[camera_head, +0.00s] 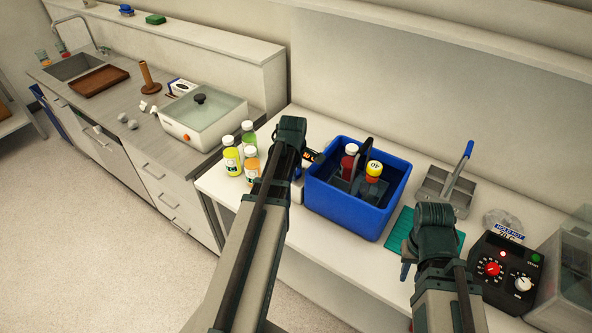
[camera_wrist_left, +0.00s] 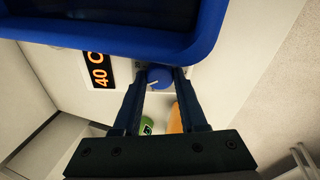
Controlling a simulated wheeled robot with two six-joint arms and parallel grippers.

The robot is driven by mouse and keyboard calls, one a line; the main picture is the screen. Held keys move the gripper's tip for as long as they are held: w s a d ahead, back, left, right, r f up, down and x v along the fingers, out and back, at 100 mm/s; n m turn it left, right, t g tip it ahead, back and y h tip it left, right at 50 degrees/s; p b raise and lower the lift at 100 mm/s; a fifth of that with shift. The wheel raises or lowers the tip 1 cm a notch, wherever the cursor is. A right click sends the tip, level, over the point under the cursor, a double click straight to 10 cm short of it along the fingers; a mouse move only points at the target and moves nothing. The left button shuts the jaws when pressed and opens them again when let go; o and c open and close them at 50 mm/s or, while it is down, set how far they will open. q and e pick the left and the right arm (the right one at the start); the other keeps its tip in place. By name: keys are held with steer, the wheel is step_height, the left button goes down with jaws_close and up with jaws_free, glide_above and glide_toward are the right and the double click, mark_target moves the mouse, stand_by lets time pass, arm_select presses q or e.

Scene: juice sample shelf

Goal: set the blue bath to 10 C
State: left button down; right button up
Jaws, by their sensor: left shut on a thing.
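The blue bath (camera_head: 345,207) is an open blue tub on the white bench; its rim (camera_wrist_left: 212,32) crosses the top of the left wrist view. Beside it, a black display (camera_wrist_left: 97,70) reads 40 C in orange. In the left wrist view my left gripper (camera_wrist_left: 158,72) has its two fingers on either side of a small blue knob (camera_wrist_left: 160,80) with a pale pointer line, and is shut on it.
Several juice bottles (camera_head: 232,158) stand left of my left arm. A grey tray (camera_head: 432,183), green mat (camera_head: 401,232) and black HOLD HOT controller (camera_head: 508,268) are to the right.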

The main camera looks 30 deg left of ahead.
arm_select(q)
steer(key=m, duration=0.7)
steer(key=shift+s+t, duration=0.1)
steer(key=shift+t, duration=0.3)
steer(key=m, duration=0.4)
steer(key=shift+b, duration=0.3)
steer(key=shift+m+t+h, duration=0.3)
steer(key=shift+m+h, duration=0.1)
steer(key=shift+m, duration=1.5)
steer(key=shift+c, duration=2.2)
jaws_free()
